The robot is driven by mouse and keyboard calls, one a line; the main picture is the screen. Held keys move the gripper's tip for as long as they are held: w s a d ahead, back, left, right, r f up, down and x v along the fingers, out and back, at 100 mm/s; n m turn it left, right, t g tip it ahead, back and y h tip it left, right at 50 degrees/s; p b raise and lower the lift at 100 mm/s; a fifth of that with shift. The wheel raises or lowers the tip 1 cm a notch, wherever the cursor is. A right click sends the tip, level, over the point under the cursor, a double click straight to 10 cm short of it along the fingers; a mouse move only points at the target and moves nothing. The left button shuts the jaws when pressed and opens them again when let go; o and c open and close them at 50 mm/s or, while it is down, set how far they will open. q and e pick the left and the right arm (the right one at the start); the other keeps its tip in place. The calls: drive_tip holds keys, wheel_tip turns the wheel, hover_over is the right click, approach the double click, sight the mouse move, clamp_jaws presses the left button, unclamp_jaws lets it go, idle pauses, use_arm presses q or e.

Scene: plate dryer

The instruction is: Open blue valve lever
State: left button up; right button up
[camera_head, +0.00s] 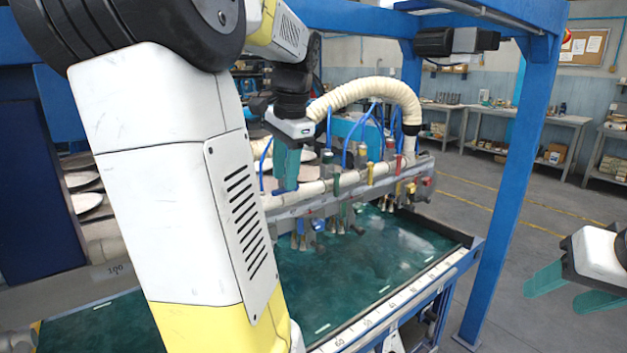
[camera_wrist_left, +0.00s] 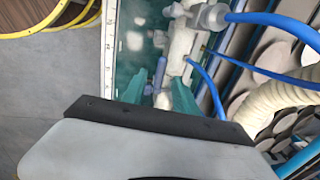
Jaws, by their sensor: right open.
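My left gripper (camera_head: 286,188) points down at the near left end of the pipe manifold (camera_head: 318,187) in the head view. In the left wrist view, the teal fingers of my left gripper (camera_wrist_left: 157,88) are apart, one on each side of a slim blue lever (camera_wrist_left: 160,72). The lever lies roughly along the fingers' direction, with gaps to both; I cannot tell its depth between them. In the head view the blue lever is hidden behind the gripper. My right gripper (camera_head: 568,288) is open and empty at the far right, away from the manifold.
Green (camera_head: 336,182), yellow (camera_head: 370,172) and red (camera_head: 398,166) levers stand farther along the manifold. Blue hoses (camera_head: 345,125) and a cream corrugated hose (camera_head: 375,88) arch above it. A green-bottomed tank (camera_head: 350,265) lies below. A blue frame post (camera_head: 497,190) stands to the right.

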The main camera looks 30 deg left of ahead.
sight(280, 190)
use_arm(q)
drive_tip(key=shift+a+f, duration=0.2)
drive_tip(key=shift+f, duration=0.85)
drive_tip(key=shift+c, duration=0.4)
clamp_jaws()
drive_tip(key=shift+w, duration=0.1)
drive_tip(key=t, duration=0.1)
drive_tip(key=t+h, duration=0.1)
drive_tip(key=shift+s+a+f+t, duration=0.15)
drive_tip(key=shift+s+f+t, duration=0.15)
drive_tip(key=shift+f, duration=0.1)
drive_tip(key=shift+s+a+f+n+t+h, duration=0.1)
drive_tip(key=shift+f+t+h, duration=0.1)
drive_tip(key=shift+t+h, duration=0.3)
drive_tip(key=shift+d+f+n+t+h, duration=0.15)
drive_tip(key=shift+f+t, duration=0.1)
drive_tip(key=shift+t, duration=0.45)
drive_tip(key=shift+s+a+f+n+t+h, duration=0.1)
drive_tip(key=shift+a+f+t+h, duration=0.1)
drive_tip(key=shift+t+h, duration=0.3)
drive_tip(key=shift+w, duration=0.1)
